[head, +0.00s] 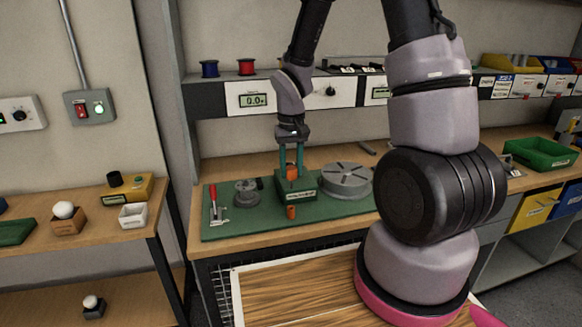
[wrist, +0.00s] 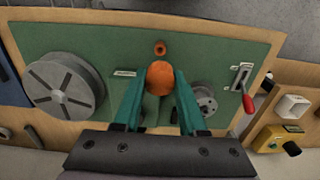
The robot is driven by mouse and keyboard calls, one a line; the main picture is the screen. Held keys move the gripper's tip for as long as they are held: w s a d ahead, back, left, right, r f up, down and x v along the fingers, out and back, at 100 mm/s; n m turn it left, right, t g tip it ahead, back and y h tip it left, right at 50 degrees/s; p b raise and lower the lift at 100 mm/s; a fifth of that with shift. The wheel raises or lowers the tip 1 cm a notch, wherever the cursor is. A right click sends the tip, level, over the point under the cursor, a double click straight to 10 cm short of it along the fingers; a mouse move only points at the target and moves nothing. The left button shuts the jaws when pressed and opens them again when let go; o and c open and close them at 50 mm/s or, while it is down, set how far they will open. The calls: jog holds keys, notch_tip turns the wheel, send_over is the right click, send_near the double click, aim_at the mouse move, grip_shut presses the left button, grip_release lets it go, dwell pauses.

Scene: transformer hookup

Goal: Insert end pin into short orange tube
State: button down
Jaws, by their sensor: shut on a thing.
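My gripper (head: 291,172) hangs upright over the green mat, with its two teal fingers pointing down. It is shut on an orange round-topped piece, seemingly the end pin (head: 292,173), which also shows between the fingertips in the wrist view (wrist: 160,78). Its lower end is hidden. A short orange tube (head: 291,212) stands on the mat near its front edge. In the wrist view the tube (wrist: 160,48) shows a dark hole in its top and is apart from the held piece. A green labelled block (head: 310,186) is right by the fingers; contact with the held piece cannot be told.
A large slotted grey disc (head: 346,178) is right of the block. A smaller grey disc (head: 247,193) and a red-handled tool (head: 215,208) are at the left. A shelf with meters (head: 253,99) runs behind.

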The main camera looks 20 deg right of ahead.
aim_at(291, 183)
jog(key=shift+f, duration=2.95)
jog(key=shift+f, duration=2.15)
jog(key=shift+c, duration=1.9)
grip_release()
jog(key=shift+r, duration=2.55)
